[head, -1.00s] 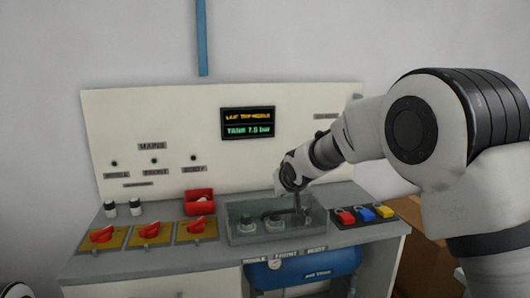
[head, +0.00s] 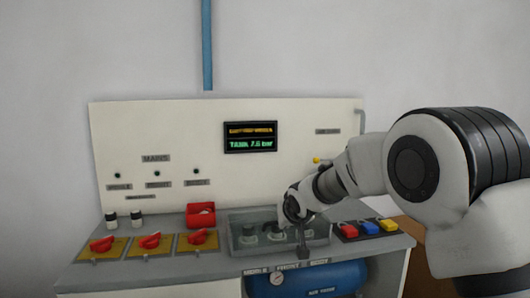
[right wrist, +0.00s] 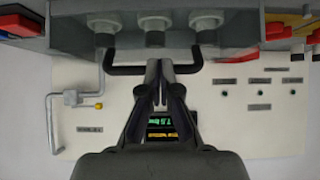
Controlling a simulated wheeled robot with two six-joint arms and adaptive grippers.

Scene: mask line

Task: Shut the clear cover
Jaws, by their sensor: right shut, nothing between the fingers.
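The clear cover (head: 270,214) shows as a faint see-through pane at the grey recessed box on the console. Its exact angle is hard to tell. Several round grey knobs sit in the box; they also show at the top of the right wrist view. A black U-shaped bar (right wrist: 122,70) shows there below the knobs, apparently the cover's handle. My left gripper is out of view.
Red switches on yellow plates (head: 150,242) and a red bin (head: 201,215) stand left of the box. Red, blue and yellow blocks (head: 368,228) lie to its right. A blue tank (head: 320,279) sits below. The backboard (head: 190,135) rises behind.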

